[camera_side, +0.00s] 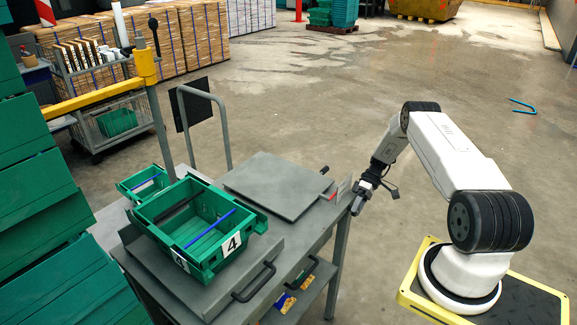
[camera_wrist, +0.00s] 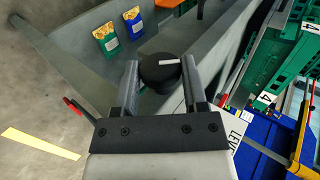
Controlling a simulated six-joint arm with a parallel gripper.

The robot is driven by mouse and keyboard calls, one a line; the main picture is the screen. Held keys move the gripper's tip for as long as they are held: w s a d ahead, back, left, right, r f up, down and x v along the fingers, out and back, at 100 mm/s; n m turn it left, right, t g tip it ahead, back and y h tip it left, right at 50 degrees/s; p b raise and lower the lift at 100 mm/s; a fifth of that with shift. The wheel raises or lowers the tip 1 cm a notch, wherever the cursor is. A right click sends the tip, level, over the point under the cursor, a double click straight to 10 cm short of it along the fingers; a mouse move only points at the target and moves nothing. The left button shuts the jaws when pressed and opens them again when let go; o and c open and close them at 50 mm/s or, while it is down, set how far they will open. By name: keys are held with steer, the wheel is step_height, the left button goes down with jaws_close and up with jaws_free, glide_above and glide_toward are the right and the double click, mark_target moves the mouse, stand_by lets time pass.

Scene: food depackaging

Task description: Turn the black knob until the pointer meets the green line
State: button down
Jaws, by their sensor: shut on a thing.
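The black knob (camera_wrist: 160,70) shows in the wrist view between the two fingers of my gripper (camera_wrist: 159,68). It is round, with a white pointer mark on its top, which lies nearly level and points to the right. My gripper is shut on the knob, one finger on each side. In the side view my gripper (camera_side: 362,190) is at the right end of the grey cart, and the knob cannot be made out there. The green line is not visible in either view. A white label (camera_wrist: 237,130) with partly hidden lettering is right of the gripper.
Packets (camera_wrist: 105,36) lie on the lower shelf. Open floor lies behind the cart.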

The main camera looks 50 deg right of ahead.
steer(key=shift+c, duration=0.8)
jaws_free()
steer(key=v, duration=0.7)
steer(key=shift+d+r, duration=0.25)
steer(key=shift+d, duration=0.1)
